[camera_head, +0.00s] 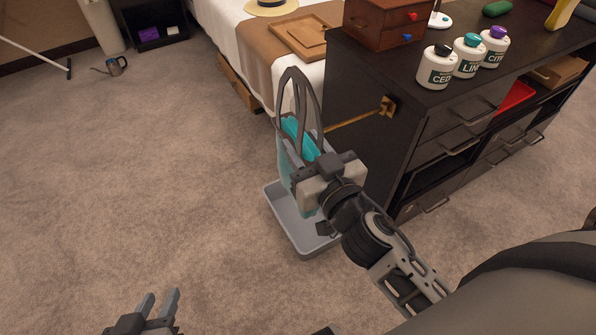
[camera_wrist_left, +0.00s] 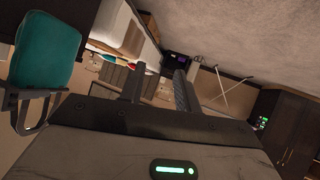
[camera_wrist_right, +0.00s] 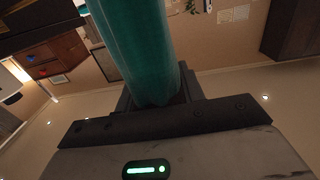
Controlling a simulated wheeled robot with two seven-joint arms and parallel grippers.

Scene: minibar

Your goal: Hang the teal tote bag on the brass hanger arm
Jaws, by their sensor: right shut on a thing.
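The teal tote bag (camera_head: 300,138) with grey loop handles (camera_head: 300,80) is held upright beside the dark cabinet. My right gripper (camera_head: 312,178) is shut on its side, and teal cloth (camera_wrist_right: 140,50) fills the jaws in the right wrist view. The brass hanger arm (camera_head: 352,121) sticks out leftward from the cabinet's side. Its outer end is close to the right side of the handles; I cannot tell whether it passes through the loops. My left gripper (camera_head: 158,303) is open and empty, low at the front left. The bag also shows in the left wrist view (camera_wrist_left: 48,45).
A grey tray (camera_head: 275,205) lies on the floor below the bag. The cabinet (camera_head: 355,75) carries several white bottles (camera_head: 435,68) and a wooden drawer box (camera_head: 375,22). A bed (camera_head: 235,30) stands behind. The carpet at left is mostly clear, with a watering can (camera_head: 113,66) far back.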

